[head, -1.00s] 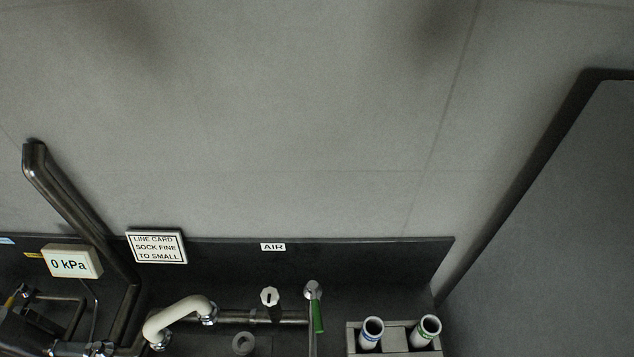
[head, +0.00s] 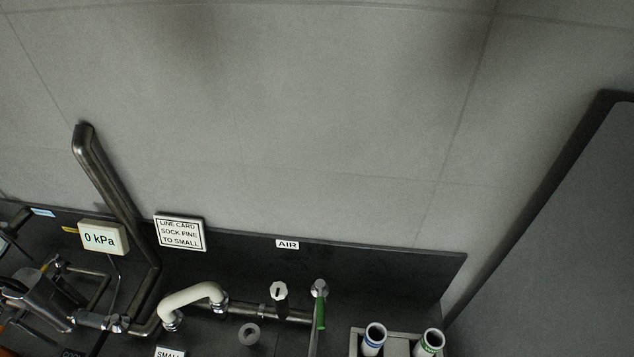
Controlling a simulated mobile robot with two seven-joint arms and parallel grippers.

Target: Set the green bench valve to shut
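The green bench valve (head: 321,311) is on the bench pipework at the lower middle of the head view. Its green handle hangs down, toward the bottom of the picture, from a silver head. A thin metal pipe runs down beside it. A black knob with a white top (head: 279,293) stands just to its left, under the AIR label (head: 287,244). Neither of my grippers is in view.
A white curved hose (head: 191,294) and a grey ring (head: 249,334) lie left of the valve. A holder with two white tubes (head: 374,337) stands right. A 0 kPa display (head: 100,238) and line card (head: 179,233) are at left. A dark panel (head: 560,230) fills the right side.

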